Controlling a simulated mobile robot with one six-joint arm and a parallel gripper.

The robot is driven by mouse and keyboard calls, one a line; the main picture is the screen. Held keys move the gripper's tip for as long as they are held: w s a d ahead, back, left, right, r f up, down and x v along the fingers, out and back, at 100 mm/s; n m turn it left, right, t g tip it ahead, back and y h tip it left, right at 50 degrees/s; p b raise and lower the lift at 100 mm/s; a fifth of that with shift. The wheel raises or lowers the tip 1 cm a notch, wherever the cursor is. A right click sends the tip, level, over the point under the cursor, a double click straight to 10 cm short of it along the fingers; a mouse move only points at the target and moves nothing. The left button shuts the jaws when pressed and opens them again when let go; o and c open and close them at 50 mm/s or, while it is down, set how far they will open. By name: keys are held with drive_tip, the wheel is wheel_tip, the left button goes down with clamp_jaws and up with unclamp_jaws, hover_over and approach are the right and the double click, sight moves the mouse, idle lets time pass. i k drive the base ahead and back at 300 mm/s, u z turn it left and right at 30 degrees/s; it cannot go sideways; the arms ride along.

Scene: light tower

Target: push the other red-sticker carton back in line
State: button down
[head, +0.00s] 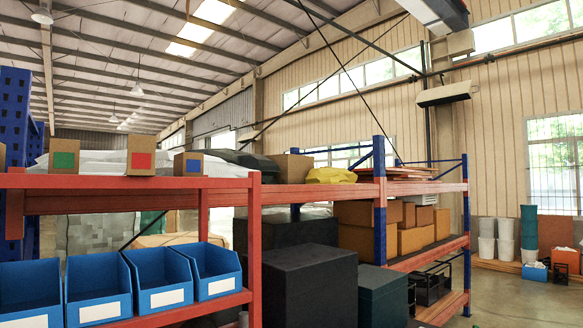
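One carton with a red sticker (142,146) stands upright on the top shelf of the orange rack (120,182), in the head view at left. A carton with a green sticker (64,145) stands to its left, and a carton with a blue sticker (193,156) to its right, with gaps between them. The red-sticker carton looks taller than the blue-sticker one. How far each stands from the shelf's front edge is hard to tell. No second red-sticker carton shows. My gripper is not in view.
Part of another brown carton (2,157) shows at the left edge. A plain carton (291,166) and a yellow bag (331,175) lie further right. Blue bins (160,278) fill the shelf below. Dark boxes (310,284) stand right of the orange post. Open floor lies at far right.

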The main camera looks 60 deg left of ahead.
sight(141, 149)
drive_tip(key=u, duration=4.15)
drive_tip(key=i, duration=0.95)
drive_tip(key=u, duration=0.05)
drive_tip(key=k, duration=0.9)
drive_tip(key=z, duration=0.2)
drive_tip(key=i, duration=0.65)
